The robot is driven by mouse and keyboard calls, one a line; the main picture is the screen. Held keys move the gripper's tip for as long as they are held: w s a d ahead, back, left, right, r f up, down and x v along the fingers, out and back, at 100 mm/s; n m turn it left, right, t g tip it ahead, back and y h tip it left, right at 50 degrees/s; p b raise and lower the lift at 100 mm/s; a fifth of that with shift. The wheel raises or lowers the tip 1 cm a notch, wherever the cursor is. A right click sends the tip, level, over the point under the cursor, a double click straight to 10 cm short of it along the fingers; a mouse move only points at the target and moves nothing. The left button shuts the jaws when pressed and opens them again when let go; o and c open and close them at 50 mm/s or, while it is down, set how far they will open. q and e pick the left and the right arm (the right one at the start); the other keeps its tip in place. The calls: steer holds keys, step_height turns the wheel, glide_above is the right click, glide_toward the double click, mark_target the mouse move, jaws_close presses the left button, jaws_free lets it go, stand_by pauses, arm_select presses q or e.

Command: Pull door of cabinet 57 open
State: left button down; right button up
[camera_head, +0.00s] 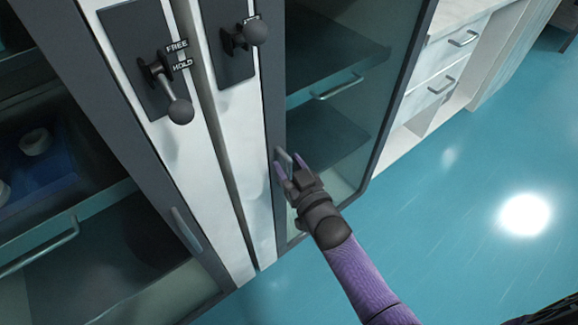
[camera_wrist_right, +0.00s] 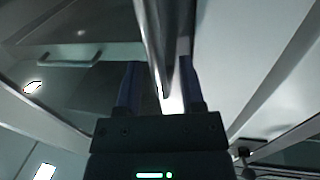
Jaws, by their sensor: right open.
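A glass cabinet door (camera_head: 273,95) with a dark frame is at the centre of the head view. Its upright metal handle (camera_head: 284,158) is on the left side of the frame. My right gripper (camera_head: 287,167) is at this handle, fingers pointing toward the door. In the right wrist view the handle (camera_wrist_right: 154,40) runs between the two open fingers (camera_wrist_right: 160,85), with the jaws not closed on it. The door looks shut. No cabinet number can be read. My left gripper is not in view.
A second glass cabinet with its own handle (camera_head: 186,229) stands at the left. Two black lever panels marked FREE and HOLD (camera_head: 150,60) are on the white posts between. White drawers (camera_head: 455,60) stand at the right. The blue floor (camera_head: 440,210) at the right is clear.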

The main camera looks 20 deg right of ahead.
jaws_close()
stand_by(1.4)
